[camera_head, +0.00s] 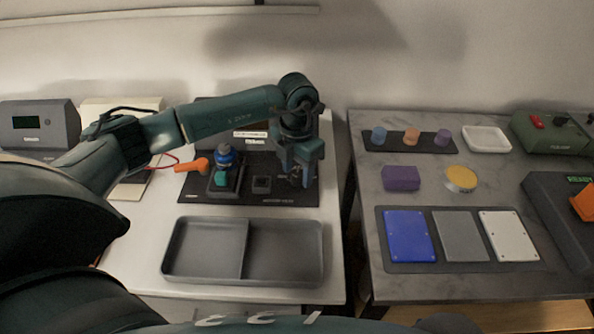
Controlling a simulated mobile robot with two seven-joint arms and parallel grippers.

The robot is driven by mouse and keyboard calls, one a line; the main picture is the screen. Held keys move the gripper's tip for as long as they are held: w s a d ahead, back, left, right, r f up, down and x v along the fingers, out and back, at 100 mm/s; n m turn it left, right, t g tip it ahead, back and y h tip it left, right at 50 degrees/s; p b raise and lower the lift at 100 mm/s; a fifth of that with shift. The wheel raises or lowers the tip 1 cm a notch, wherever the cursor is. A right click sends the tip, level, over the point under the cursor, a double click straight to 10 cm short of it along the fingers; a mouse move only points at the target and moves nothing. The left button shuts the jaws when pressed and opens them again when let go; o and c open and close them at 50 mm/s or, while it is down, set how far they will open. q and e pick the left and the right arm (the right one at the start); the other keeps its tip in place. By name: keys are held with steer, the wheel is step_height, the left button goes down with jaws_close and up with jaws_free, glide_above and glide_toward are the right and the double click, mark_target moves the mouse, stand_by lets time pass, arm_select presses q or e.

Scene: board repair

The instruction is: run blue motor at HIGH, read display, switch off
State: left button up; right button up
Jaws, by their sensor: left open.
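The blue motor (224,154) stands upright in a dark stand on the black mat (285,199) on the left table. A teal part (221,179) shows on the front of that stand. A small black square block (262,184) sits on the mat to the right of the motor. My left gripper (299,179) is open and points down over the right part of the mat, right of the black block. What lies under its fingers is hidden or too dark to tell. A grey box with a dark display (25,122) stands at the far left; I cannot read a value. My right gripper is out of view.
An orange tool (192,165) lies left of the motor. An empty two-part grey tray (245,222) is in front. A gap separates the right table (362,215), which holds colored plates, a purple block (401,178), a white dish (486,139) and a green device (549,133).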

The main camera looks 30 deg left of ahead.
mark_target(297, 177)
arm_select(q)
step_height(297, 177, up, 12)
stand_by(0.4)
stand_by(0.3)
